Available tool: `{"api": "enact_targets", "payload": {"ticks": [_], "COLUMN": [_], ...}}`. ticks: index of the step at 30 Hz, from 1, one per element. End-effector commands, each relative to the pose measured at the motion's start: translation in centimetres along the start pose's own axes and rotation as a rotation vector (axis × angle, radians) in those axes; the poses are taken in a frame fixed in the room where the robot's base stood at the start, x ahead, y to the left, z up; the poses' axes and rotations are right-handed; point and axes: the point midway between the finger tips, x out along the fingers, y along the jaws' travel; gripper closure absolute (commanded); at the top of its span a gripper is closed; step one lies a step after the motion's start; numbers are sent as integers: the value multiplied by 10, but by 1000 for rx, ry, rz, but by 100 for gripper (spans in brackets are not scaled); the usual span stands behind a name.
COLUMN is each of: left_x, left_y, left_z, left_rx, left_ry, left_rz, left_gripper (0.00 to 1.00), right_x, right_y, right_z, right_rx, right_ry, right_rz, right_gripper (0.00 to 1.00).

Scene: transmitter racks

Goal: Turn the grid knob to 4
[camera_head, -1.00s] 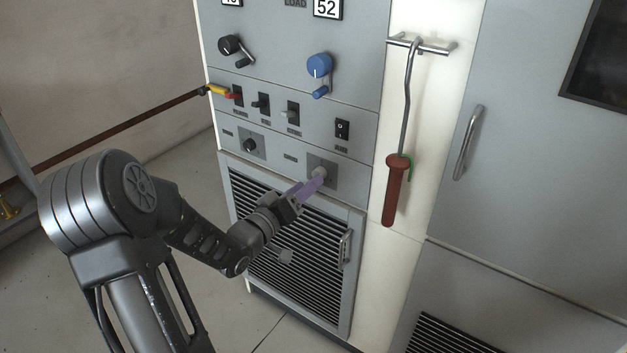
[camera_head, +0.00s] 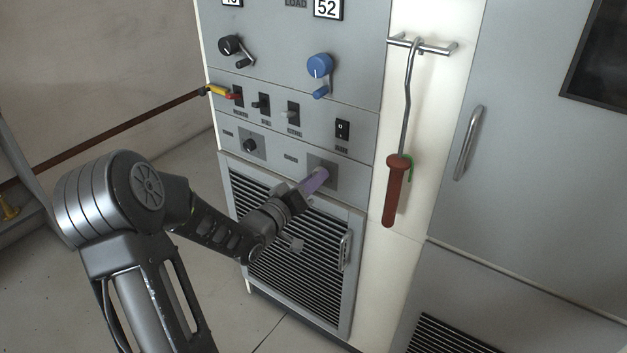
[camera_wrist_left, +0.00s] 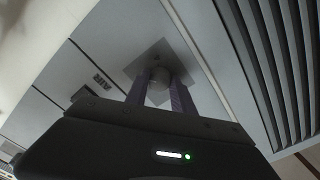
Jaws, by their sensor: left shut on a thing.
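The small label (camera_head: 291,157) left of the plate is too blurred to read, and no number or pointer position can be made out. My right gripper is not in view.
A black knob (camera_head: 250,147) sits left on the same strip. Switches (camera_head: 293,113), a blue crank (camera_head: 319,75) and a black crank (camera_head: 230,47) are above. A louvred grille (camera_head: 300,270) with a handle lies below. A red-handled hook (camera_head: 397,190) hangs to the right.

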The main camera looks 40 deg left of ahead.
Motion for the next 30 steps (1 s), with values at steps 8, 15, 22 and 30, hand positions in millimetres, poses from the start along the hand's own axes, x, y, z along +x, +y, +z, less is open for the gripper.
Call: {"api": "enact_targets", "payload": {"ticks": [8,15,22,30], "left_x": [0,0,0,0], "left_y": [0,0,-1,-2], "left_z": [0,0,1,3], "left_rx": [0,5,51,199], "left_ry": [0,0,1,2], "left_rz": [-1,-1,1,2], "left_gripper": [100,100,100,100], "right_x": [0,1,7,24], "right_y": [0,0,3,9], "right_z": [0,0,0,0], "right_rx": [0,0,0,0], "right_ry": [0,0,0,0], "right_rz": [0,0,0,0], "right_gripper": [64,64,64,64]}}
